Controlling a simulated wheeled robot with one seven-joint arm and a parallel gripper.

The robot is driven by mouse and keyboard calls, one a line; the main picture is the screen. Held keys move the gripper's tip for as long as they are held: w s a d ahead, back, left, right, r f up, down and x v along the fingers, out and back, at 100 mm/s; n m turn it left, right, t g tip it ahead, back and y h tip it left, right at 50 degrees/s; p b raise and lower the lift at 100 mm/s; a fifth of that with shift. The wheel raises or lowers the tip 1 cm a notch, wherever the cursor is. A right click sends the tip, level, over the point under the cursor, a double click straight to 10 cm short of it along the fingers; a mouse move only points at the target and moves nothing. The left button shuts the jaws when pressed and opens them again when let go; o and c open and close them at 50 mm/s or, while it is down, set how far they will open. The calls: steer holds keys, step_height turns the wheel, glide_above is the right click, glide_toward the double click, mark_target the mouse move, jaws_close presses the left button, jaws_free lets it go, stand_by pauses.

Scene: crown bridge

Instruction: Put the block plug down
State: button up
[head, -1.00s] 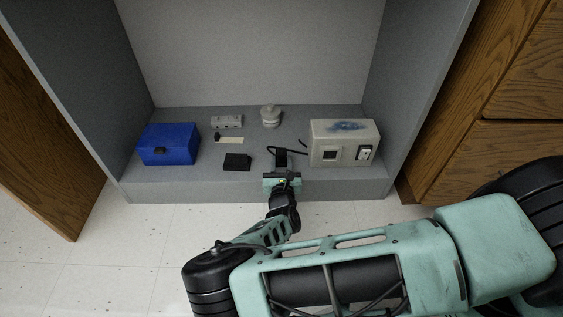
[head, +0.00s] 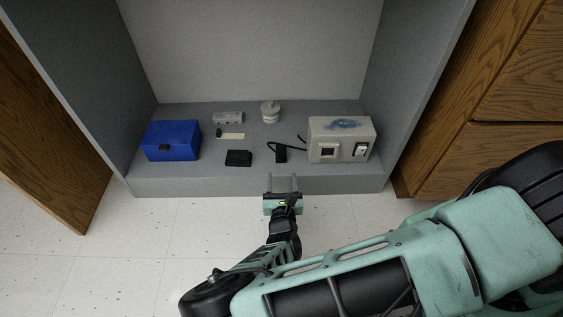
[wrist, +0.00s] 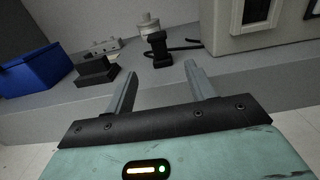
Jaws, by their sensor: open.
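The block plug (head: 280,154) is a small black block with a dark cord, resting on the grey shelf (head: 210,183) left of the beige box. In the wrist view the plug (wrist: 158,52) stands on the shelf beyond my fingertips, apart from them. My gripper (head: 283,178) is open and empty, in front of the plug at the shelf's front edge. The wrist view shows both fingers of my gripper (wrist: 162,78) spread with nothing between them.
A beige box (head: 340,138) with a switch stands right of the plug. A black block (head: 238,158), a blue box (head: 171,140), a grey power strip (head: 228,118), a small tag (head: 232,136) and a white insulator-like piece (head: 270,112) are also on the shelf. Cabinet walls enclose both sides.

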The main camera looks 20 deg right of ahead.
steer(key=s+r+m+g+h, duration=0.5)
steer(key=s+r+m+g, duration=0.85)
steer(key=m+g, duration=0.2)
steer(key=s+a+r+m+g+y, duration=0.1)
steer(key=s+r+m+y, duration=0.3)
steer(key=r, duration=0.7)
steer(key=s+a+r+m+y, duration=0.2)
steer(key=s+r+m+y, duration=0.3)
steer(key=r, duration=0.7)
steer(key=shift+s+a+r+g+y+p, duration=0.2)
steer(key=shift+s+r+g+y+p, duration=0.15)
steer(key=shift+s+y, duration=0.75)
step_height(320, 180, up, 50)
steer(key=p, duration=4.9)
steer(key=shift+f+p, duration=0.15)
steer(key=shift+p, duration=0.2)
